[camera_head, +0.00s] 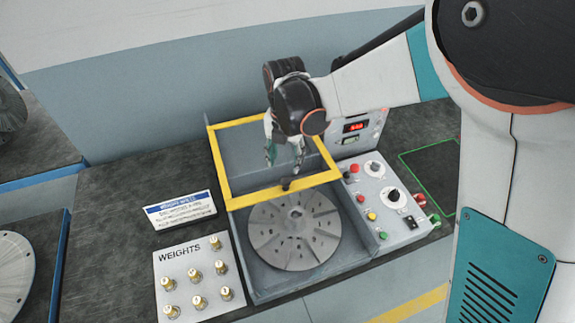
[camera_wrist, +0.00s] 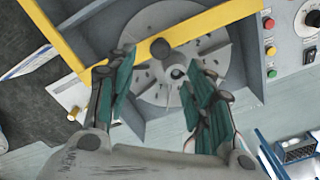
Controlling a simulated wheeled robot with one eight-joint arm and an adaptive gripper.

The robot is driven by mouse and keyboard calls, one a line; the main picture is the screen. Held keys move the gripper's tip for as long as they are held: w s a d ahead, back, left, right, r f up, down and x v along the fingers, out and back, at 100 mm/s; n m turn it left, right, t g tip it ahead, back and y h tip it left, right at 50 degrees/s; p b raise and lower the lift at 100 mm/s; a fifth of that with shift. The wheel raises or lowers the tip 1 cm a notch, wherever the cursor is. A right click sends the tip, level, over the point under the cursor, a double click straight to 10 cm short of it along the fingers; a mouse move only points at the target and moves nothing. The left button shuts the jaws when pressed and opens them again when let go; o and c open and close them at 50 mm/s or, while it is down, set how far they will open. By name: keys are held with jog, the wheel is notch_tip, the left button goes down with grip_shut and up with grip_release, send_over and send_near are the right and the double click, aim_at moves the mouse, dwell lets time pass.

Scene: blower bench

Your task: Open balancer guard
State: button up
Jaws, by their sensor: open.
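The balancer guard (camera_head: 258,196) is a yellow frame over the rear of the grey balancer box. Its front bar also crosses the wrist view (camera_wrist: 215,18). A dark round knob (camera_head: 286,184) sits on the front bar; it shows in the wrist view (camera_wrist: 160,48) too. The slotted grey disc (camera_head: 293,232) is visible in front of the bar. My gripper (camera_head: 284,160) is open, with its green-padded fingers apart, near the knob in the picture. In the wrist view my gripper (camera_wrist: 157,75) has the knob just beyond its fingertips. I cannot tell whether they touch it.
A control panel (camera_head: 405,215) with buttons and dials adjoins the box on the right. A weights plate (camera_head: 182,258) with several brass weights and a small sign (camera_head: 180,210) stand on the left. Dark bench top (camera_head: 120,200) lies bare left of the sign.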

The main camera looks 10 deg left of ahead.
aim_at(286, 180)
notch_tip(286, 180, down, 8)
jog(key=shift+b, duration=0.5)
